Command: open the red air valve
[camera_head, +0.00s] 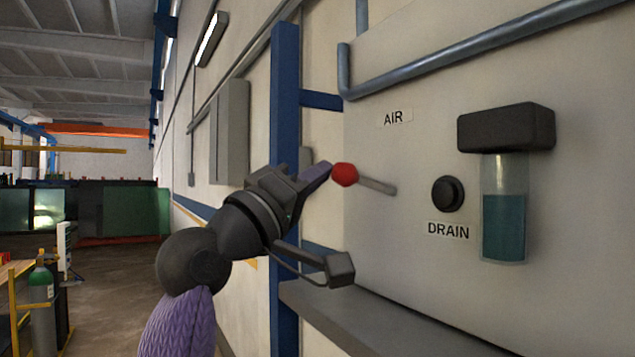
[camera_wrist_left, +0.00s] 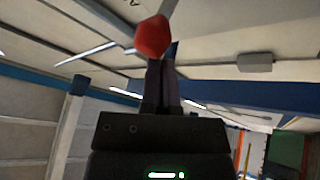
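The red air valve shows as a round red knob (camera_head: 345,174) on a short grey lever (camera_head: 377,186), which slants down to the right to the panel under the AIR label (camera_head: 394,118). My left gripper (camera_head: 324,168) is just left of the knob, its fingertips close against it. The knob also shows at the fingertips in the left wrist view (camera_wrist_left: 153,37). There the fingers (camera_wrist_left: 164,75) lie close together with nothing seen between them, so the gripper looks shut. I cannot tell whether it touches the knob. My right gripper is not in view.
A black DRAIN button (camera_head: 448,194) and a black-capped clear cylinder with blue liquid (camera_head: 504,228) are on the panel (camera_head: 420,270) to the right. A grey ledge (camera_head: 375,325) juts out below. A blue post (camera_head: 285,90) stands behind my left gripper.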

